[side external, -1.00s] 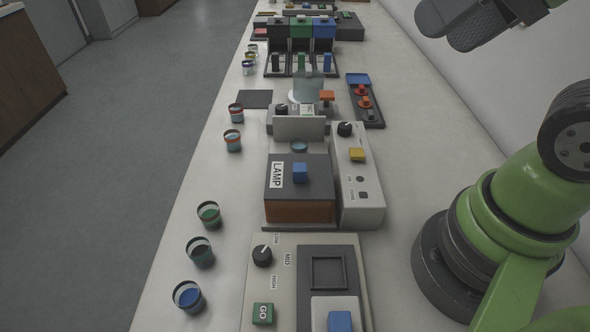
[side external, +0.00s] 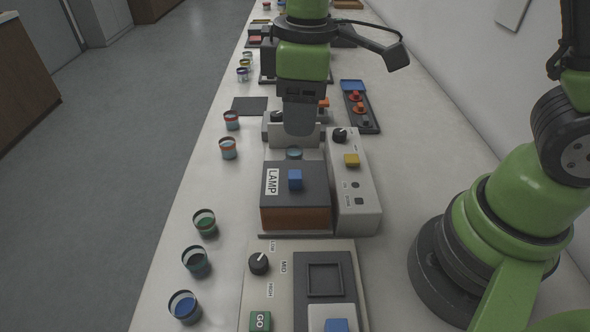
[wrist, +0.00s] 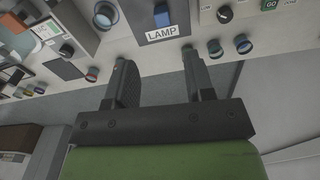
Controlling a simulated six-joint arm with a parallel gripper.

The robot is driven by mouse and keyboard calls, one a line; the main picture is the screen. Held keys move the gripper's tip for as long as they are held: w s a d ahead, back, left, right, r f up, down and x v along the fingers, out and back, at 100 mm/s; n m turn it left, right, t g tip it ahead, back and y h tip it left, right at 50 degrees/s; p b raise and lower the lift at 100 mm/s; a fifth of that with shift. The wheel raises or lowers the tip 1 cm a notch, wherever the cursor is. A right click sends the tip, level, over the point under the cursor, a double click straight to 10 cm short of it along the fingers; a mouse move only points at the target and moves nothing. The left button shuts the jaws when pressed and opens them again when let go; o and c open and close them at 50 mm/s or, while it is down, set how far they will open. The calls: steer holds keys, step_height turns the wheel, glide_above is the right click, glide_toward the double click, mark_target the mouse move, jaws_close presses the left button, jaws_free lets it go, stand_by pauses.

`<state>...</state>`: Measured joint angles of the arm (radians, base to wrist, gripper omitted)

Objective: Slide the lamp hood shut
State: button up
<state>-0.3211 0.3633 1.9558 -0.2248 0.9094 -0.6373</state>
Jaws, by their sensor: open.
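The lamp hood (side external: 315,182) is a dark grey box with an orange-brown lower front, a LAMP label and a blue block handle (side external: 295,179) on top. It sits at the near end of its unit, with a teal round piece (side external: 294,154) exposed just behind it. In the wrist view the hood (wrist: 140,14) and its blue handle (wrist: 162,15) show at the top, beyond the fingers. My gripper (side external: 301,130) is above the far part of the lamp unit, behind the hood and apart from the handle. Its two fingers (wrist: 158,72) are spread with nothing between them.
A control box (side external: 355,195) with a black knob and yellow button stands right of the hood. A panel with a GO button (side external: 260,320) lies in front. Several small jars (side external: 205,222) line the left edge. A tray with orange pieces (side external: 358,103) lies back right.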

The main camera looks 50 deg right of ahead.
mark_target(295, 174)
steer(key=shift+w+a+f+n, duration=0.1)
steer(key=shift+a+f+n, duration=0.1)
steer(key=shift+f, duration=0.3)
steer(key=shift+w+a+f+n, duration=0.1)
steer(key=shift+f+n, duration=0.1)
steer(key=shift+f, duration=0.25)
step_height(295, 174, down, 10)
steer(key=shift+r, duration=0.15)
steer(key=shift+c, duration=0.2)
